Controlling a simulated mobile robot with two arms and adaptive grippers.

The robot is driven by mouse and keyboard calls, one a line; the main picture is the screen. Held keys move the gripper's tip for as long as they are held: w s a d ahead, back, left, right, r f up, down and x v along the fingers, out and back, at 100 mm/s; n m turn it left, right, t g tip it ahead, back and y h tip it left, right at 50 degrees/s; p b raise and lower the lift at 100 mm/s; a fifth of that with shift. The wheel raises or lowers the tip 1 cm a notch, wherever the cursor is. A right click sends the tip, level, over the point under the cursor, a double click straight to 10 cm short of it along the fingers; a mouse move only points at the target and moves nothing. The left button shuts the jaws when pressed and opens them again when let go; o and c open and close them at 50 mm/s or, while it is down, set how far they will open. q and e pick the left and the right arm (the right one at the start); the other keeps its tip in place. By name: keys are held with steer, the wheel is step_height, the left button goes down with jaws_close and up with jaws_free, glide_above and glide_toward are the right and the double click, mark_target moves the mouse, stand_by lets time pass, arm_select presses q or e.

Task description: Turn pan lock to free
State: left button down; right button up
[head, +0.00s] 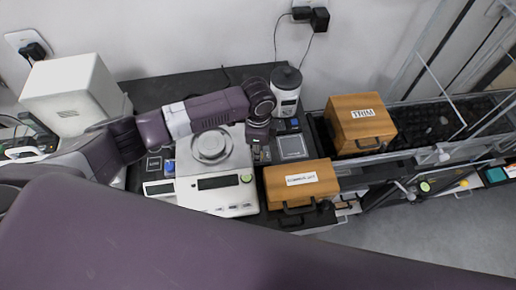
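A white balance (218,200) stands on the dark table, with a round metal pan (211,146) on top and a dark display on its front. A small green round spot (246,178) shows at the right of the display. I cannot make out which part is the pan lock or how it is set. My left arm reaches over the back of the balance. My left gripper (262,152) points down beside the balance's right edge; its fingertips are too small to tell open from shut, or whether they touch anything. My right gripper is not seen.
Right of the balance are a small dark-plated device (291,146), a wooden case (300,173) and a dark-lidded white container (286,90). A wooden box marked TRIM (361,125) stands farther right. A white cabinet (73,92) is at left. My purple arm link covers the foreground.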

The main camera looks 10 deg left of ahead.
arm_select(q)
steer(key=c, duration=1.6)
jaws_free()
